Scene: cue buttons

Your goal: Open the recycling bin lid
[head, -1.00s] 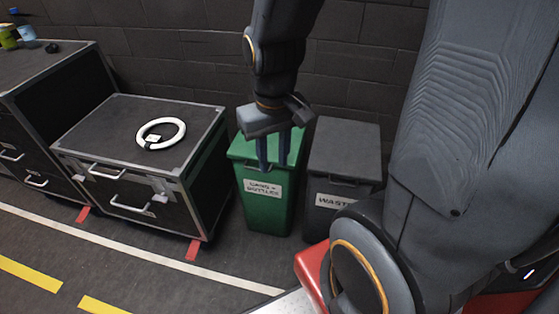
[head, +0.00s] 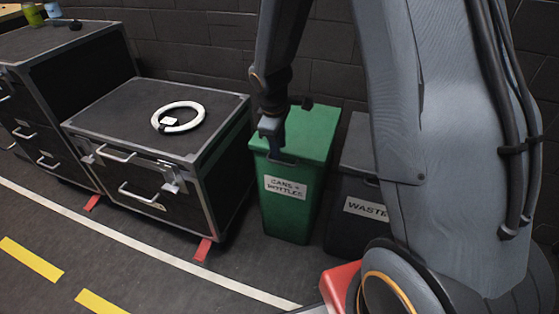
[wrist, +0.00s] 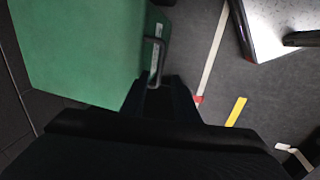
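The green recycling bin (head: 290,222), labelled for cans and bottles, stands against the back wall. Its green lid (head: 312,132) lies flat and closed on top. My gripper (head: 275,150) is at the front left edge of the lid, pointing down by the lid's handle. In the wrist view, the lid (wrist: 85,45) fills the left side, and the dark bar handle (wrist: 157,60) runs along its edge down to my gripper (wrist: 160,86). The fingers look apart, on either side of the handle's near end. Whether they touch the handle is hard to tell.
A grey waste bin (head: 355,218) stands close on the right, partly behind my arm. A black case (head: 150,150) with a white ring (head: 178,116) on top stands close on the left. The floor in front is open.

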